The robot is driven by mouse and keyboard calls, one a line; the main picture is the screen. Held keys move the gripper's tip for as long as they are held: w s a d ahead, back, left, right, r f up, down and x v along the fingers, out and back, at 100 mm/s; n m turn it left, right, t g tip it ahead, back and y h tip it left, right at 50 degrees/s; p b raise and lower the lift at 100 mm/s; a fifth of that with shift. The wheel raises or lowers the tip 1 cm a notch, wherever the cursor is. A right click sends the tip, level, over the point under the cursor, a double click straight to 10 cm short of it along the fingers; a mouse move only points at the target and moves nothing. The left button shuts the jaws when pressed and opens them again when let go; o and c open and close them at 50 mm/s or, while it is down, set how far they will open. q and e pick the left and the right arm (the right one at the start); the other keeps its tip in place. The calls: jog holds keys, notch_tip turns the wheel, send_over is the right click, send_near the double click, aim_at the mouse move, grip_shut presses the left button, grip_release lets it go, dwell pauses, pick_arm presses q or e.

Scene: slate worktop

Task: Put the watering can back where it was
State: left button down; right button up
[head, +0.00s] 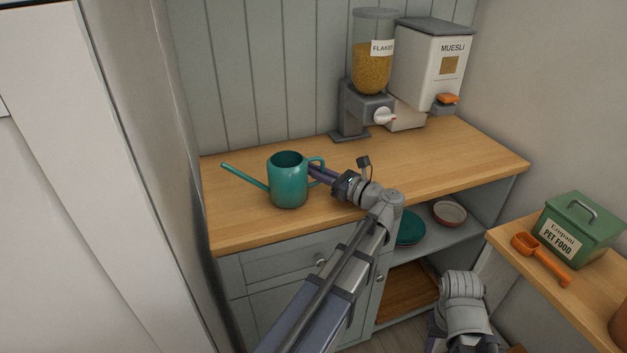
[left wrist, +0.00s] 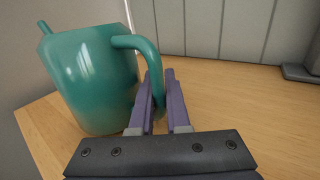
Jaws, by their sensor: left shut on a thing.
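The teal watering can (head: 288,183) is upright at the left part of the wooden counter top, its long spout pointing left and its handle to the right. It is on the wood or very close above it; I cannot tell which. My left gripper (head: 316,174) reaches it from the right and is shut on the handle. In the left wrist view the can (left wrist: 92,80) fills the left side, and its curved handle passes between the fingers of my left gripper (left wrist: 160,88). My right gripper is not in view.
A flakes dispenser (head: 372,69) and a muesli dispenser (head: 432,62) stand at the back right. Shelves below hold a red-rimmed bowl (head: 450,212). A green pet food box (head: 578,230) and an orange scoop (head: 540,257) are on a side surface. The counter's right part is clear.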

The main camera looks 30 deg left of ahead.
pick_arm(q)
jog(key=shift+f, duration=0.3)
jog(key=c, duration=0.9)
grip_release()
jog(key=shift+f, duration=0.1)
jog(key=shift+d, duration=0.1)
jog(key=d, duration=0.4)
jog(key=s+d, duration=0.1)
jog(key=d, duration=0.6)
jog(key=shift+s+d, duration=0.2)
jog(key=shift+d, duration=0.2)
